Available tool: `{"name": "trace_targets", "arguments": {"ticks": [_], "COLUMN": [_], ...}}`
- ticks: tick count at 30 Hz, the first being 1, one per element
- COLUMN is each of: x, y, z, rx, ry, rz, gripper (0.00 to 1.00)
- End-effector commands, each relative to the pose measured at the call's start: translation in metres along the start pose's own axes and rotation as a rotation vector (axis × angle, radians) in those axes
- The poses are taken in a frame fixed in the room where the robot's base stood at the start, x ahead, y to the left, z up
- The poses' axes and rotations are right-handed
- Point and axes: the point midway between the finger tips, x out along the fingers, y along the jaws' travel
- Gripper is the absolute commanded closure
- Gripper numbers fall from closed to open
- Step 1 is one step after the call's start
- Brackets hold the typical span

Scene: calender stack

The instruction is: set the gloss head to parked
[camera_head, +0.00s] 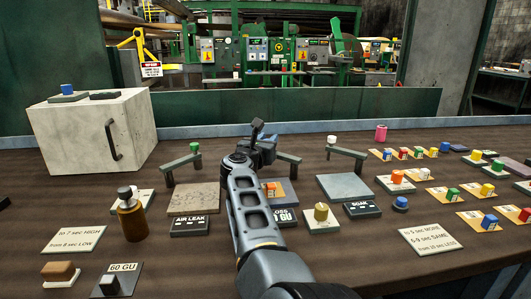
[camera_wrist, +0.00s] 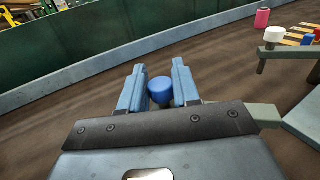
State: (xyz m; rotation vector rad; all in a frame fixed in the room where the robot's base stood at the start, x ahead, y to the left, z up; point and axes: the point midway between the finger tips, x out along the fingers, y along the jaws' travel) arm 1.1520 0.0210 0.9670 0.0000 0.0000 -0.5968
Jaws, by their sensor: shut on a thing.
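The gloss head is a grey-green swing arm (camera_head: 288,159) on a post, behind the blue-grey plate (camera_head: 287,186) whose label partly reads "GLOSS" and "GU" (camera_head: 284,219). Its blue knob (camera_wrist: 160,91) shows between my fingers in the wrist view, and the end of its bar (camera_wrist: 268,115) sticks out at the right. My gripper (camera_wrist: 157,78) is shut on this knob. In the head view my gripper (camera_head: 262,136) and forearm hide the knob and the left part of the bar. An orange patch (camera_head: 271,190) lies on the plate.
A similar arm with a green knob (camera_head: 195,148) stands left by "AIR LEAK" (camera_head: 190,225); one with a white knob (camera_head: 332,140) stands right by "SOAK" (camera_head: 362,209). A brown bottle (camera_head: 132,218) stands at left front. Several coloured blocks on cards fill the right side.

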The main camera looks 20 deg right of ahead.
Motion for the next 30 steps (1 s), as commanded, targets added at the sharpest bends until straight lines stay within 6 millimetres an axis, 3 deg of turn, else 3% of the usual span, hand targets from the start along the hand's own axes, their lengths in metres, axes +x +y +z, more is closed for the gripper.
{"name": "trace_targets", "arguments": {"ticks": [19, 20, 25, 30], "x": [0.0035, 0.0035, 0.0034, 0.0031], "y": [-0.0011, -0.0012, -0.0012, -0.001], "z": [0.0008, 0.0009, 0.0006, 0.0003], "rx": [0.001, 0.001, 0.001, 0.0], "ry": [0.0, 0.0, 0.0, 0.0], "rz": [-0.031, -0.031, -0.031, -0.031], "gripper": [1.0, 0.67, 0.51, 0.49]}}
